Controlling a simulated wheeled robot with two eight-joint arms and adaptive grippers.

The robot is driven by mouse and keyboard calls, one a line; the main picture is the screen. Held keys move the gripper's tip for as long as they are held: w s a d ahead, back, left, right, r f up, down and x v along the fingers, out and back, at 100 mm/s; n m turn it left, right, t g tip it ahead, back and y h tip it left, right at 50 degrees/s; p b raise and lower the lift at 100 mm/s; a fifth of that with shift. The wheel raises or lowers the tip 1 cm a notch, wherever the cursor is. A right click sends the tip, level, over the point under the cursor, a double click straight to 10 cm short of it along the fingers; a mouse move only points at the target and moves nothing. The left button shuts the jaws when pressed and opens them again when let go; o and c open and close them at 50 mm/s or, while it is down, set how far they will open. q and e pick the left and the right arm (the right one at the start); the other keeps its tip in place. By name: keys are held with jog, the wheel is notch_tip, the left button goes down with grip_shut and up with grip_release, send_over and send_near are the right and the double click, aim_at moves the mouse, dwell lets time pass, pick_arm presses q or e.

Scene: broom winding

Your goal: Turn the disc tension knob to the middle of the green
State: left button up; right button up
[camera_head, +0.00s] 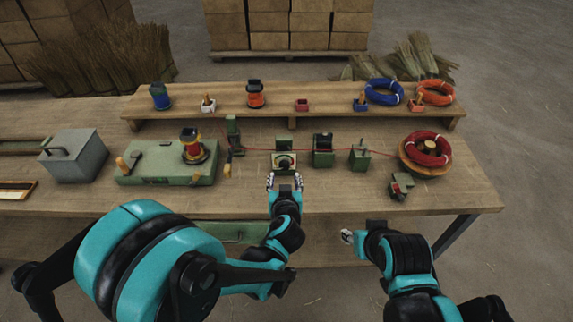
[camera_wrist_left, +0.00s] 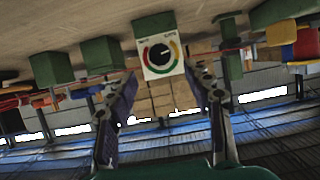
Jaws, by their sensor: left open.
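The disc tension knob is a black round knob (camera_wrist_left: 160,55) on a white dial plate (camera_wrist_left: 148,71) with red, yellow and green arcs. The wrist view is tipped over, and a light pointer mark on the knob is too small to read surely. In the head view the knob (camera_head: 284,161) faces me at the middle of the bench. My left gripper (camera_head: 284,179) is open just in front of the dial. Its fingers (camera_wrist_left: 160,74) spread to either side of the plate in the wrist view, with nothing between them. My right gripper (camera_head: 347,237) is low before the bench's front edge.
Green blocks (camera_head: 323,150) and (camera_head: 359,155) stand right of the dial. A red cord runs across to the red coil (camera_head: 428,148). A green machine base (camera_head: 168,165) and grey box (camera_head: 74,157) stand left. The bench front (camera_head: 330,200) is clear.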

aim_at(284, 167)
pick_arm(q)
jog(key=b+x, duration=0.2)
jog(key=x, duration=0.5)
jog(key=shift+w+f, duration=0.15)
jog(key=shift+w, duration=0.2)
jog(key=c, duration=1.2)
